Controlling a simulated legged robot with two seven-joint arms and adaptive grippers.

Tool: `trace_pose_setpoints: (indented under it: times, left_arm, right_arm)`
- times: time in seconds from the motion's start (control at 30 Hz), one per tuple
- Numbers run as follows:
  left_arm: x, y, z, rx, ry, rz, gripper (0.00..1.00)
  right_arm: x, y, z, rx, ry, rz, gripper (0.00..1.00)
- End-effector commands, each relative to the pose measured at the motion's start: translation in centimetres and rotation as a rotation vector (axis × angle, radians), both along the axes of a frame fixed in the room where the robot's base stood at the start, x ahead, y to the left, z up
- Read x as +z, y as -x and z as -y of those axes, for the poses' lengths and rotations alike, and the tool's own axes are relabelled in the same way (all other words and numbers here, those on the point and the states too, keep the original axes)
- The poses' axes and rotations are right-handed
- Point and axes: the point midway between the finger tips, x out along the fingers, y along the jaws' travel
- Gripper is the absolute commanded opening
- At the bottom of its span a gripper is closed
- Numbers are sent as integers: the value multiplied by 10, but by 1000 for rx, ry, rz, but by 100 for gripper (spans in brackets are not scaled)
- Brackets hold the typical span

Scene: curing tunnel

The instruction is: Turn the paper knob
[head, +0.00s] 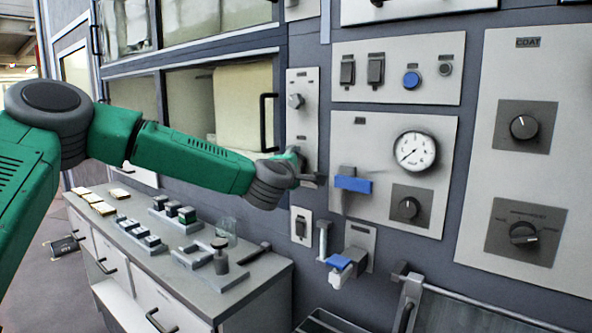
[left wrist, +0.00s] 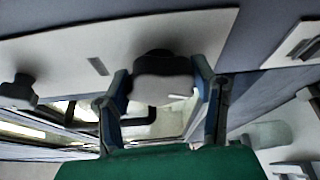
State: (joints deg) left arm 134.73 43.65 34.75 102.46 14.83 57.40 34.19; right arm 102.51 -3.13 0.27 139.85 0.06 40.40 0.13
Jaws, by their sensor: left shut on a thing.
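My left gripper (head: 308,178) is at the lower part of the narrow light panel, right of the oven-like windows. In the left wrist view the two fingers of the left gripper (left wrist: 162,92) stand on either side of a grey knob (left wrist: 165,86) with a dark base and are shut on it. In the head view this knob is hidden by the gripper. A second knob (head: 296,101) sits higher on the same panel (head: 303,125) and also shows in the left wrist view (left wrist: 18,90). The small panel labels are too small to read. My right gripper is not in view.
A gauge (head: 414,151), a blue-handled lever (head: 353,184) and a dark knob (head: 408,208) sit close right of the gripper. A panel marked COAT (head: 500,70) is farther right. Below, a grey bench (head: 252,270) holds several small blocks. A black door handle (head: 264,123) is nearby.

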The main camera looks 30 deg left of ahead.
Motion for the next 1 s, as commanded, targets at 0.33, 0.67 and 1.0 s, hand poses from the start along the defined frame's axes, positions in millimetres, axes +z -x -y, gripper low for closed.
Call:
trace_pose_setpoints:
  times: [0.33, 0.67, 1.0]
  left_arm:
    - [-6, 1, 2, -5, -25, -11, 23]
    - [-7, 1, 2, -5, -24, -10, 74]
    - [-2, 9, 4, -4, -23, -4, 74]
  right_arm:
    - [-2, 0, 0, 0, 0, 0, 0]
    - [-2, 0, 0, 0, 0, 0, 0]
    - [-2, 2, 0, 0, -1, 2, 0]
